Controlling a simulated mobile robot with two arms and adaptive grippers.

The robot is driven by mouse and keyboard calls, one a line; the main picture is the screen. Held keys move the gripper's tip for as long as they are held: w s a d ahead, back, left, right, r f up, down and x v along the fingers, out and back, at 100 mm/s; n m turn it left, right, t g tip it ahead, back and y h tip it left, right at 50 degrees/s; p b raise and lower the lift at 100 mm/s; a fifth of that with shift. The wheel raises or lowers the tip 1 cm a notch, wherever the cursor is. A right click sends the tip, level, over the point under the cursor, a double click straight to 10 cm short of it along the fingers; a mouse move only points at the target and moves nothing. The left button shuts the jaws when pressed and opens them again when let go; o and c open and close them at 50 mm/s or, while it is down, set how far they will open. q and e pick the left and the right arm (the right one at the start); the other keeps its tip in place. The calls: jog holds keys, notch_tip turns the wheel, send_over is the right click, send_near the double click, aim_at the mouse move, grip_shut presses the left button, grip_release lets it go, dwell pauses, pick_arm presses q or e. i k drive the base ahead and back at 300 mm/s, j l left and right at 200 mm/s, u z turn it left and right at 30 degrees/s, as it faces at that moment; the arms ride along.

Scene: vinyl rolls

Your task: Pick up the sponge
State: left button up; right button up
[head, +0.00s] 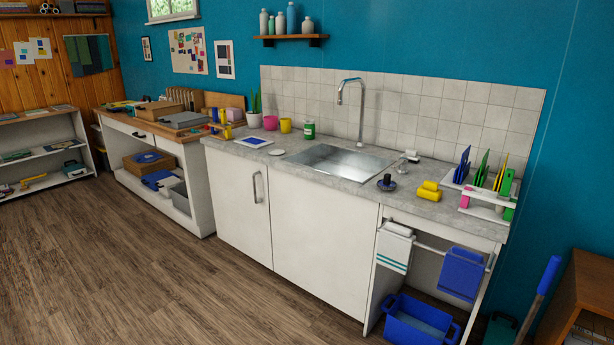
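A yellow object (428,191), which looks like the sponge, lies on the grey countertop (405,205) to the right of the sink. It seems to be made of two blocks, one partly behind the other; it is too small to tell whether they are joined. Neither of my grippers shows in the head view.
A dark blue dish with a black-topped item (387,183) stands left of the yellow object. A rack with colored boards (486,198) stands to its right. The sink (338,160) and tap (350,95) are behind left. Towels and a blue bin (420,322) are below. The wooden floor is clear at left.

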aim_at(430, 191)
jog(key=i+j+z, duration=0.1)
jog(key=i+z, duration=0.15)
jog(key=i, duration=0.35)
jog(key=i+j+z, duration=0.25)
jog(key=i, duration=0.35)
